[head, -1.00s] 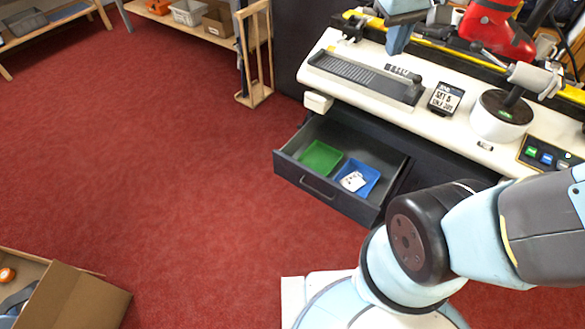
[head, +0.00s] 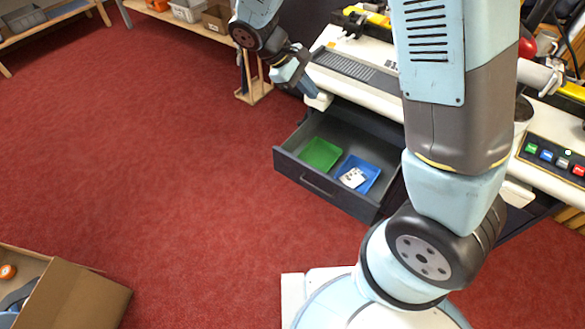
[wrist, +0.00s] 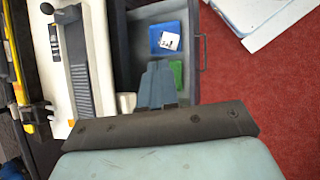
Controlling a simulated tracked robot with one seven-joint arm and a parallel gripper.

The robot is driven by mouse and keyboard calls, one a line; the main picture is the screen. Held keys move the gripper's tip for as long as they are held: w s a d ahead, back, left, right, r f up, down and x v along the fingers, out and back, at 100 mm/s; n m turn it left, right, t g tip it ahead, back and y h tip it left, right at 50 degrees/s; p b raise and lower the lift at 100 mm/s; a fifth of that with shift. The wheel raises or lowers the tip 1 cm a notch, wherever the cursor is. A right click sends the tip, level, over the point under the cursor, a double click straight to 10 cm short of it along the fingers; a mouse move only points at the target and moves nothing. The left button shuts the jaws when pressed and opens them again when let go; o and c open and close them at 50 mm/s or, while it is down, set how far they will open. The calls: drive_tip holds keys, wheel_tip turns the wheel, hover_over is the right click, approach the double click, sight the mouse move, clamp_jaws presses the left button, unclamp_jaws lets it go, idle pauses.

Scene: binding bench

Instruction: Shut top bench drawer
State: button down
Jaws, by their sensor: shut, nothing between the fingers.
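The top bench drawer (head: 335,199) is pulled out from the bench, with its dark front and bar handle (head: 318,184) facing the red floor. Inside it lie a green tray (head: 320,153) and a blue tray (head: 366,170) holding a small white item with dark marks. My gripper (head: 308,88) is shut and empty. It is above and beyond the drawer, near the bench's left end.
The white bench top (head: 380,88) carries a long dark grooved plate and a button panel (head: 550,157). A wooden rack (head: 254,90) stands left of the bench. A cardboard box (head: 75,297) sits at the lower left. Red floor before the drawer is clear.

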drive_tip(key=s+a+f+n+t+h, duration=0.1)
drive_tip(key=a+f+n+t+h, duration=0.25)
drive_tip(key=f, duration=0.65)
drive_tip(key=s+a+f+n+t+h, duration=0.1)
drive_tip(key=a+f+n+h, duration=0.1)
drive_tip(key=a+f+n, duration=0.6)
drive_tip(key=n+t+y, duration=0.2)
drive_tip(key=n+t, duration=0.4)
drive_tip(key=t, duration=0.4)
approach(297, 162)
drive_tip(key=x, duration=0.6)
drive_tip(key=shift+w+d+f, duration=0.15)
drive_tip(key=shift+w, duration=0.25)
